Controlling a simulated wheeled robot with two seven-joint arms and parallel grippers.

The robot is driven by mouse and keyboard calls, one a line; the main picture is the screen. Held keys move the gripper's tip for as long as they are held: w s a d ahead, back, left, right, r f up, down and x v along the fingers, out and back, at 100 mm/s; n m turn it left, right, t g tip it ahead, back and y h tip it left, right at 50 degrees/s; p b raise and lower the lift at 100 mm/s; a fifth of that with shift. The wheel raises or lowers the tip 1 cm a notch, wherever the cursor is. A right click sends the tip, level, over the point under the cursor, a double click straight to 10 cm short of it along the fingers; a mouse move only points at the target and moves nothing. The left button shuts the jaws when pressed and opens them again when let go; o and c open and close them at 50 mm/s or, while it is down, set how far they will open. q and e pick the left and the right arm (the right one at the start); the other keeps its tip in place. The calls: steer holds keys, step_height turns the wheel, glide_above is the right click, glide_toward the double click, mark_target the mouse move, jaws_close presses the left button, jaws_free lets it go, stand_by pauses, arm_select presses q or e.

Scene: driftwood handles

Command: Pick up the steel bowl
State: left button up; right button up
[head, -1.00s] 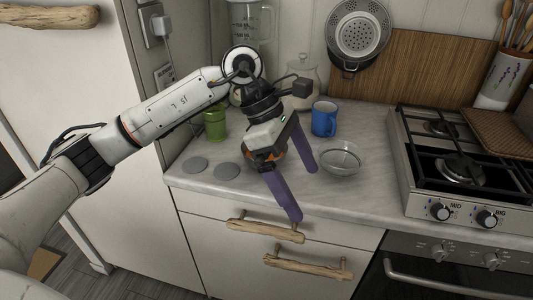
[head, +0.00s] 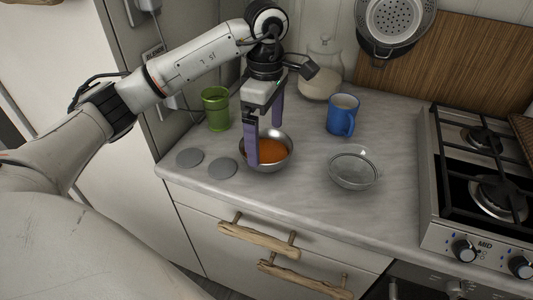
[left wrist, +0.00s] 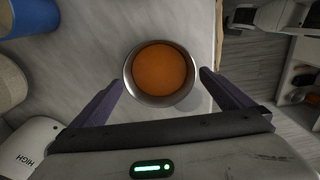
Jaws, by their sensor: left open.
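The steel bowl (head: 285,161) holds something orange and sits upright on the counter. It also shows in the left wrist view (left wrist: 160,103), just ahead of the fingertips and roughly centred between them. My left gripper (head: 265,145) points down over the bowl with its two purple fingers apart and nothing held. In the head view, one finger overlaps the bowl's near left side and the other shows toward its far side. I cannot tell whether either finger touches the rim. My right gripper is in neither view.
A green cup (head: 215,108) stands behind left, and two grey discs (head: 223,168) lie left of the bowl. A blue mug (head: 342,115) and a glass bowl (head: 354,170) stand to the right. A glass jar (head: 322,75) is behind. The stove (head: 470,190) bounds the counter's right.

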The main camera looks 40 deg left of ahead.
mark_target(266, 161)
arm_select(q)
step_height(266, 161, down, 4)
steer(key=shift+f+p, duration=0.2)
steer(key=shift+p, duration=0.2)
steer(key=c, duration=0.9)
steer(key=shift+w, duration=0.1)
steer(key=shift+c, duration=0.4)
steer(key=shift+r, duration=0.2)
